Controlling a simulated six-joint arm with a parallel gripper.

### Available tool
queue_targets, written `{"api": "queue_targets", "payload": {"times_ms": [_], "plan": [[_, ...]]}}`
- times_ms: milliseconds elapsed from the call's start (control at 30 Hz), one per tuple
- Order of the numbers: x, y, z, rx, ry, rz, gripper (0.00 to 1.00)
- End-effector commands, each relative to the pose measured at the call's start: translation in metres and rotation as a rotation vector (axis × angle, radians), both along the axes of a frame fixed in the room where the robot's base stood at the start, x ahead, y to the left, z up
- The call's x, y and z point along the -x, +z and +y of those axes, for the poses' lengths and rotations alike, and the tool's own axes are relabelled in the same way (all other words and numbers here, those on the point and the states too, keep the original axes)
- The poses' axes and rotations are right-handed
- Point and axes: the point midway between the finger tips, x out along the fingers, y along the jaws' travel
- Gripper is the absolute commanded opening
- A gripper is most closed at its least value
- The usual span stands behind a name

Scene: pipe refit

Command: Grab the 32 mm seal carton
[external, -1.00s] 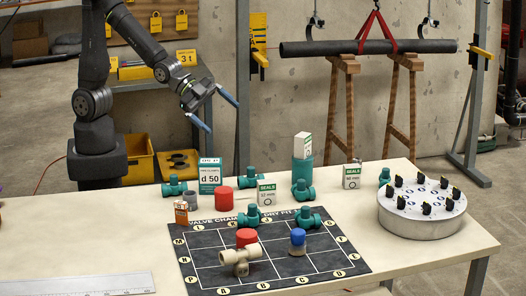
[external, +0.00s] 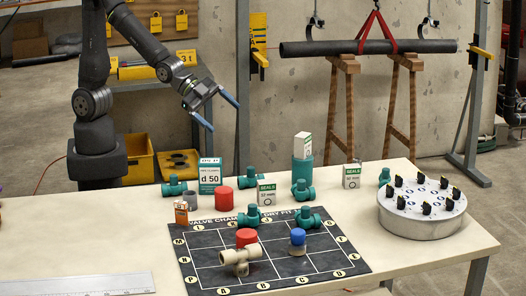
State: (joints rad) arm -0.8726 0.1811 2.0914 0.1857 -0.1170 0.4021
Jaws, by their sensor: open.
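Three white seal cartons with green bands show. One carton (external: 267,193) stands on the table behind the mat. Another carton (external: 351,176) stands farther right. A third carton (external: 303,145) sits upright on top of a teal fitting (external: 303,172). Their size prints are too small for me to read surely, so I cannot tell which is the 32 mm one. My gripper (external: 222,115) has blue fingers spread apart. It is open and empty, in the air above the back left of the table, apart from all the cartons.
A teal and white d 50 box (external: 210,176), a red cap (external: 223,196) and teal fittings stand near the cartons. The dark lettered mat (external: 205,258) holds fittings. A round grey tray (external: 421,221) with black knobs stands right. A ruler (external: 80,284) lies front left.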

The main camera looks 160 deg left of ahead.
Motion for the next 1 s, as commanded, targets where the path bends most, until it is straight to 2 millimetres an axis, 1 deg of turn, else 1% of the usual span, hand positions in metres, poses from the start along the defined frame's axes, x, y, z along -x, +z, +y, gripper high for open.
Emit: {"api": "queue_targets", "payload": {"times_ms": [33, 133, 167, 400, 533, 667, 800, 900, 1000], "plan": [[0.0, 0.0, 0.0, 0.0, 0.0, 0.0, 0.78], [0.0, 0.0, 0.0, 0.0, 0.0, 0.0, 0.59], [0.0, 0.0, 0.0, 0.0, 0.0, 0.0, 0.57], [0.0, 0.0, 0.0, 0.002, 0.001, 0.0, 0.57], [-0.008, -0.002, 0.01, 0.058, 0.038, -0.005, 0.57], [-0.028, -0.009, 0.032, 0.216, 0.154, -0.017, 0.57], [-0.055, -0.018, 0.056, 0.437, 0.354, -0.026, 0.57], [-0.072, -0.024, 0.069, 0.578, 0.515, -0.024, 0.57], [-0.087, -0.028, 0.077, 0.701, 0.686, -0.018, 0.57]]}}
